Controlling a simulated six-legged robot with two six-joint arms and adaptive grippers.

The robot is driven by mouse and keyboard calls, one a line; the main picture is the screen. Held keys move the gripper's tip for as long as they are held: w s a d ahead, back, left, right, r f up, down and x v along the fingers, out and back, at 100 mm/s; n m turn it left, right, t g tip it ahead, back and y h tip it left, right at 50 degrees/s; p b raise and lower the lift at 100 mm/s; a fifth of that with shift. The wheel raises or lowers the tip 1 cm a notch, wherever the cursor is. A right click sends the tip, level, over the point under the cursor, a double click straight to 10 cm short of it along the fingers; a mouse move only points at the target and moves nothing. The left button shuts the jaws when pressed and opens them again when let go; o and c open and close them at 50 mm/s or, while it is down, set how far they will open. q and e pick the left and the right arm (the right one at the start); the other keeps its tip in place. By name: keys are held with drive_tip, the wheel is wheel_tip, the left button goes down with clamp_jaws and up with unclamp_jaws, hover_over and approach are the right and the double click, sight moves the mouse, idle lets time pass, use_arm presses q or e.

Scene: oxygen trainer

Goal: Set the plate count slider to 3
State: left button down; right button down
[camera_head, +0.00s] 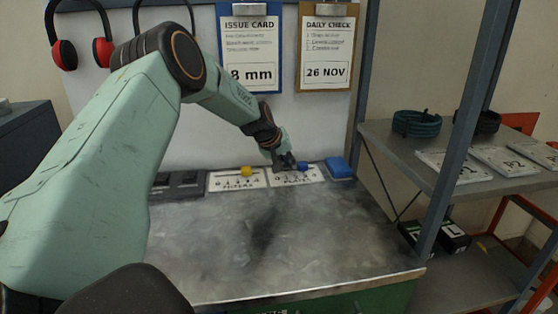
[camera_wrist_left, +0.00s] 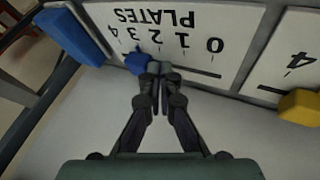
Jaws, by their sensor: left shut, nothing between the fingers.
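The plate count slider is a white panel (camera_head: 312,173) marked PLATES, at the back of the bench. It shows upside down in the left wrist view (camera_wrist_left: 200,20), with marks 0 to 4 along a dark slot. Its blue knob (camera_head: 302,166) shows in the left wrist view (camera_wrist_left: 138,63) around the 2 and 3 marks; the exact mark is hard to tell. My left gripper (camera_head: 285,164) is shut and empty. Its fingertips (camera_wrist_left: 153,70) are right beside the knob, on the side toward 0; whether they touch is unclear. My right gripper is not in view.
A FILTERS panel with a yellow knob (camera_head: 246,171) lies to the left of the plates panel. A blue block (camera_head: 340,167) sits to its right. The grey bench top (camera_head: 240,250) in front is clear. A shelf (camera_head: 440,165) stands at the right.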

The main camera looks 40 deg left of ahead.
use_arm(q)
drive_tip(key=v, duration=1.2)
drive_tip(key=shift+w, duration=0.1)
drive_tip(key=shift+d+f, duration=0.1)
idle(0.3)
